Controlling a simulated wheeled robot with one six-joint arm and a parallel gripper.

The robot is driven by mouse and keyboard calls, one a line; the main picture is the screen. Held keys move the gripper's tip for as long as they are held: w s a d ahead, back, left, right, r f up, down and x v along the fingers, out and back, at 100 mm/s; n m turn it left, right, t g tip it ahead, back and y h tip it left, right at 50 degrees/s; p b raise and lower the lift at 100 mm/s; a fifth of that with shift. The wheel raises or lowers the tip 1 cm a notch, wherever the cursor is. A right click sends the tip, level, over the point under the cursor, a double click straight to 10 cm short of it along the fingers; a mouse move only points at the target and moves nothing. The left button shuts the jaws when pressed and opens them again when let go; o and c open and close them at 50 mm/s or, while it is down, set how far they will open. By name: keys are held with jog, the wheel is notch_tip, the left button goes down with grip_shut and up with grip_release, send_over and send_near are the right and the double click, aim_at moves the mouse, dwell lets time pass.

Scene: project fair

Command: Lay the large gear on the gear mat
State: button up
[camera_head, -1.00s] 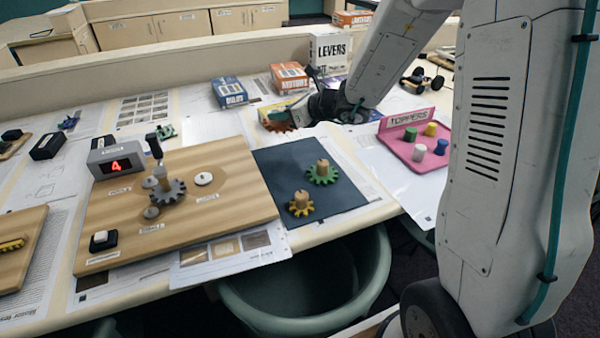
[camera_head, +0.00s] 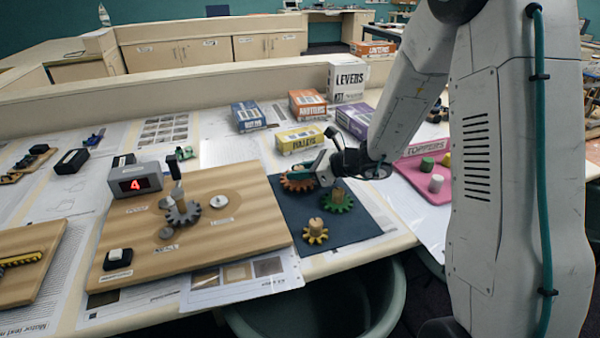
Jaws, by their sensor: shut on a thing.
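The large gear is orange-brown (camera_head: 296,184) and shows at the far left corner of the dark gear mat (camera_head: 345,232). My gripper (camera_head: 311,172) is shut on it, at the gear's right side. I cannot tell whether the gear touches the mat or hangs just above it. A green gear (camera_head: 337,203) with a wooden peg stands on the mat to the right. A smaller yellow gear (camera_head: 315,235) with a peg stands nearer the front. The gripper hides part of the large gear.
Left of the mat lies a wooden board (camera_head: 240,228) with a grey gear, a crank and a red-digit display (camera_head: 136,181). Behind stand a yellow box (camera_head: 299,139) and other kit boxes. A pink tray (camera_head: 462,192) is at the right. The mat's front right is bare.

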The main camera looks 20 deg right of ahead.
jog(key=shift+f, duration=0.3)
jog(key=o, duration=1)
jog(key=shift+r, duration=0.1)
